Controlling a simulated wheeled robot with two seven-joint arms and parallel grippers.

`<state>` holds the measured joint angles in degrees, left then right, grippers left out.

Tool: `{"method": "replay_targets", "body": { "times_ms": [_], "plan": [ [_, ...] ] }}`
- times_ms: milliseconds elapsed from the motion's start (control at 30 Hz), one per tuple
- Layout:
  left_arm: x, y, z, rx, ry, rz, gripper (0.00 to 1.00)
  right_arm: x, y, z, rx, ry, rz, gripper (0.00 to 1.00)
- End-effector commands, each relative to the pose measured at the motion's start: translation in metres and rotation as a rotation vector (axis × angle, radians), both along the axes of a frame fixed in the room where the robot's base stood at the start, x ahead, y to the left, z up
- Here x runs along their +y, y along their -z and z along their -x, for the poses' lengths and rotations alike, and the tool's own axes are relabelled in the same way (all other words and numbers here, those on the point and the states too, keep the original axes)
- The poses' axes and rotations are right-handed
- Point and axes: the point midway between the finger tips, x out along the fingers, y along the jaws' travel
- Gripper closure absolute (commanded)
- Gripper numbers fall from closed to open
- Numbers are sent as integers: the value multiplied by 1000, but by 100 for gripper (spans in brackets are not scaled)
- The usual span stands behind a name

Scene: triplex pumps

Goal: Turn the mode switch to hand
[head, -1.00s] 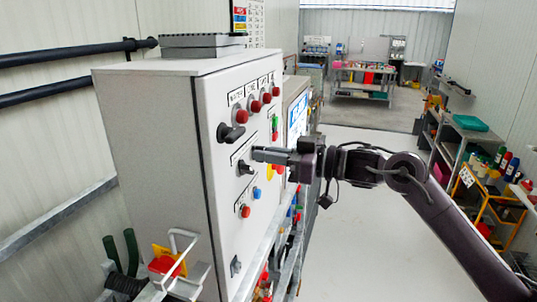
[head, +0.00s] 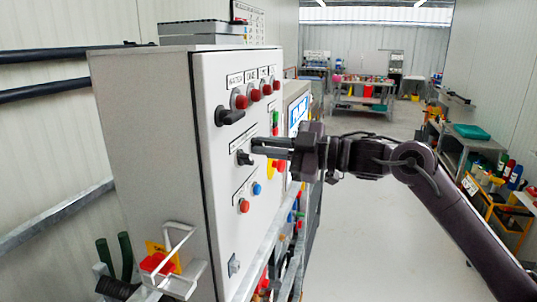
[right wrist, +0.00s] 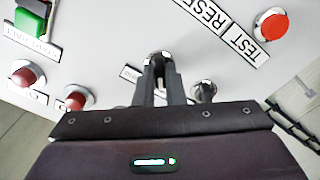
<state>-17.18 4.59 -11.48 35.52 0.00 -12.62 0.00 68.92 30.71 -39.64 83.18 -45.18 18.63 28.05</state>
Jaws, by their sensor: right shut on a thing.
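The mode switch (head: 243,158) is a small black knob on the front of the grey cabinet (head: 150,130), below a white label too small to read. In the right wrist view the knob (right wrist: 159,62) lies at the fingertips. My right gripper (head: 257,146) reaches it from the right in the head view. Its fingers (right wrist: 160,80) are shut on the knob and hide part of it. I cannot tell which position the knob points to. My left gripper is not in view.
A larger black rotary switch (head: 229,115) and red lamps (head: 254,94) are above the knob. An orange button (head: 244,206) and a blue button (head: 257,188) are below. A rail (head: 265,255) runs along the cabinet front.

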Motion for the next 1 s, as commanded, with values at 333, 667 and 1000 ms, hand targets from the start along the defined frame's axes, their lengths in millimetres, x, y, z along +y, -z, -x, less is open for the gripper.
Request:
{"method": "replay_targets", "body": {
  "times_ms": [333,667,1000],
  "plan": [
    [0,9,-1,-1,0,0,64,0,0,0,-103,1,31,100],
    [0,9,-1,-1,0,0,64,0,-1,0,-112,0,35,100],
    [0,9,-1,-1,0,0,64,0,0,0,-111,1,35,68]
  ]
}}
